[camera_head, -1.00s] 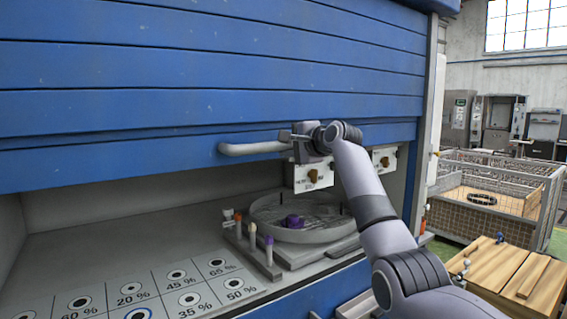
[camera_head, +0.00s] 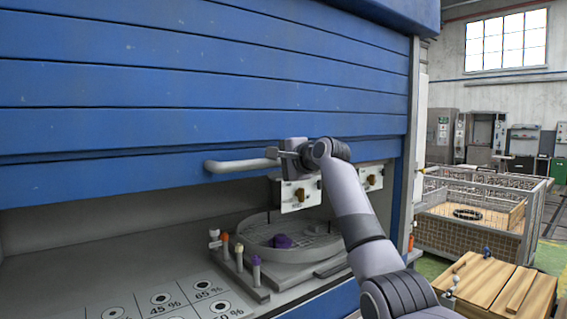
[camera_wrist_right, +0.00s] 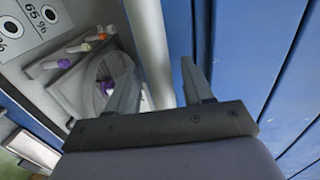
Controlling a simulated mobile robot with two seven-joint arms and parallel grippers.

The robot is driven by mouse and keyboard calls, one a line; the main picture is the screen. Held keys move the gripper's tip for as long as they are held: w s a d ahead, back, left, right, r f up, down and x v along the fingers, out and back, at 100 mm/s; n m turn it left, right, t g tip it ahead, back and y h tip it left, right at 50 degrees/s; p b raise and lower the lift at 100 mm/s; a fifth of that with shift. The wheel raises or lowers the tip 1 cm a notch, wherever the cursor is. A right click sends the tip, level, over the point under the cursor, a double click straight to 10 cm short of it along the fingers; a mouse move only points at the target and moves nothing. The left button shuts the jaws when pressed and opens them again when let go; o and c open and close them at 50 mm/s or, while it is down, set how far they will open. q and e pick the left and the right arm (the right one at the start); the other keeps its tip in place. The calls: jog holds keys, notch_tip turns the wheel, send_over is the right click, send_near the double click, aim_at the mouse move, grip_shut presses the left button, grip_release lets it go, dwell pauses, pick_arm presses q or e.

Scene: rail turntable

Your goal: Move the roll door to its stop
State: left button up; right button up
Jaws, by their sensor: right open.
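The roll door (camera_head: 200,85) is a blue slatted shutter, partly lowered over a cabinet opening, with an open gap under its lower edge. A grey bar handle (camera_head: 232,166) sticks out near its bottom. My right gripper (camera_head: 276,153) is at the right end of this handle, its jaws open. In the wrist view the fingers of the right gripper (camera_wrist_right: 158,85) stand apart, with a pale bar showing between them. I cannot tell whether they touch the handle. My left gripper is not in view.
Inside the cabinet are a round grey turntable (camera_head: 310,248) with a purple item, several small vials (camera_head: 256,268), and a board with percent labels (camera_head: 160,300). White tags (camera_head: 370,178) hang at the opening. A mesh crate (camera_head: 465,235) and a wooden box (camera_head: 500,287) stand at right.

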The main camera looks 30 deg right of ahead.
jog(key=b+v, duration=0.2)
jog(key=v, duration=0.3)
jog(key=shift+s, duration=0.3)
jog(key=shift+s+d+r, duration=0.1)
jog(key=shift+s+r, duration=0.1)
jog(key=shift+s, duration=0.35)
